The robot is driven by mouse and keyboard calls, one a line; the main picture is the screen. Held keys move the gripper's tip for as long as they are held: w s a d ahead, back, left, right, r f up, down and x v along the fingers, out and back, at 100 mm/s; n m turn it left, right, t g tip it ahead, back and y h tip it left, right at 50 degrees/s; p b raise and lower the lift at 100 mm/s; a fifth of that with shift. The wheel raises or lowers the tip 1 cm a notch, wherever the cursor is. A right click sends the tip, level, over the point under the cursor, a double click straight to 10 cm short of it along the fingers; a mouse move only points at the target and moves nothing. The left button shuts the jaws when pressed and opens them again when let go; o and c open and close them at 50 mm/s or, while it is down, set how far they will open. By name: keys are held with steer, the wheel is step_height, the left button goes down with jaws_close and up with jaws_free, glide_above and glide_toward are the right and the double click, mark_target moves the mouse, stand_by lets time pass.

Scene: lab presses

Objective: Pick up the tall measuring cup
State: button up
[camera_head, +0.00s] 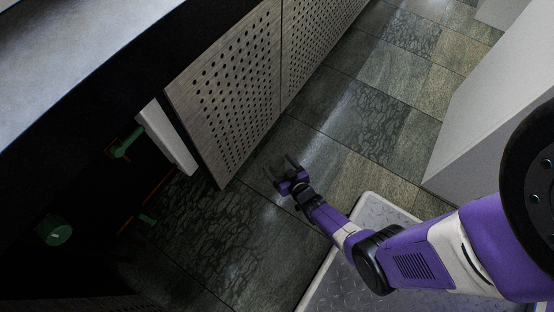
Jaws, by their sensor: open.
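My gripper (280,167) hangs over the tiled floor near the middle of the view, its two dark fingers apart and nothing between them. It points toward the perforated cabinet doors. I cannot make out a tall measuring cup for certain. A green object with a long narrow part (128,143) shows in the dark open cabinet at the left, beside a white panel (167,137).
Perforated doors (228,92) line the counter front; the counter top (75,40) is upper left. A pale cabinet block (490,110) stands at the right. Tiled floor (345,120) lies open between them. My metal-plated base is at lower right.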

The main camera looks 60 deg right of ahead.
mark_target(273, 158)
steer(key=b+x, duration=0.1)
steer(key=x, duration=0.1)
steer(key=b+x, duration=0.2)
steer(key=shift+s+d+f, duration=0.1)
steer(key=shift+f, duration=0.25)
steer(key=shift+w+d, duration=0.1)
steer(key=shift+w, duration=0.25)
steer(key=c, duration=1.5)
steer(key=shift+r, duration=0.1)
